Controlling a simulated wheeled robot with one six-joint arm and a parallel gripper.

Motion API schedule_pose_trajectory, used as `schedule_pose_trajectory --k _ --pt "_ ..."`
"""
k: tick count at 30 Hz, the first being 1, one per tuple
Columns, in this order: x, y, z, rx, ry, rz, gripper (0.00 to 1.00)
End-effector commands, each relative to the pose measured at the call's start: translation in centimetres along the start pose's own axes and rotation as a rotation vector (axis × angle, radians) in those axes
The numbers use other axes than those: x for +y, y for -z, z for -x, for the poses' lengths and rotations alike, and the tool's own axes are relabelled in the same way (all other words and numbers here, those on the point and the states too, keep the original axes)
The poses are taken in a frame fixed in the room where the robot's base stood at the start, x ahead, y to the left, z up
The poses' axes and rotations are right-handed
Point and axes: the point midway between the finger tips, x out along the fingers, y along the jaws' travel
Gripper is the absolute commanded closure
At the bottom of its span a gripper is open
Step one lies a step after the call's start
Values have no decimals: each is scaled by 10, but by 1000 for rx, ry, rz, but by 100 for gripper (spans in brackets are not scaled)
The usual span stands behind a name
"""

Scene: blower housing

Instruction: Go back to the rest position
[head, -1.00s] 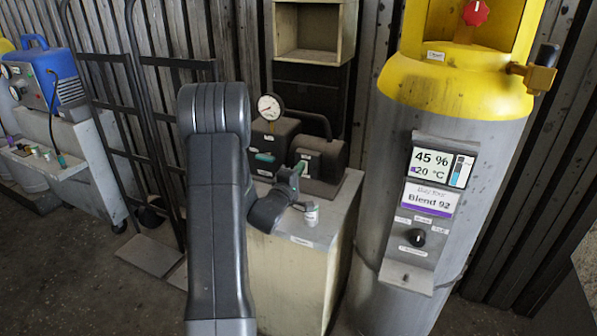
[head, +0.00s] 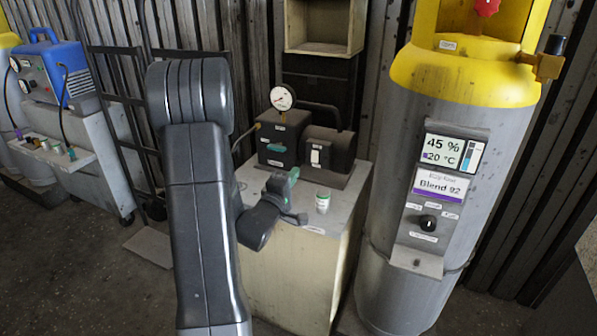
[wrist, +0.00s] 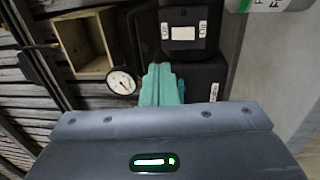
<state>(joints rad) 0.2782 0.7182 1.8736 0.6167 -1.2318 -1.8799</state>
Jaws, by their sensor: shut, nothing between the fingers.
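My gripper (head: 294,173) is shut and empty, held above the front of the pale cabinet (head: 312,247). Its teal fingers also show together in the wrist view (wrist: 161,86). Behind it on the cabinet stand a dark housing with a white switch (head: 328,157) and a dark unit (head: 279,140) carrying a round gauge (head: 282,98). In the head view the fingers appear apart from both. The switch housing (wrist: 184,27) and gauge (wrist: 121,83) also show in the wrist view. My arm hides part of the cabinet's left side.
A small white can with a green top (head: 323,201) stands on the cabinet just right of my gripper. A grey and yellow cylinder (head: 410,170) with a display stands at the right. A hand truck (head: 124,110) and a blue machine (head: 45,75) are at the left. A box shelf (head: 322,28) hangs behind.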

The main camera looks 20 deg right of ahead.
Motion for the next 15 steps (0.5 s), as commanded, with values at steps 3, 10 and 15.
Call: schedule_pose_trajectory --k 3,10,15 --pt "2 0 7 2 0 0 100" --pt "2 0 8 1 0 0 100" --pt "2 0 7 0 0 0 100"
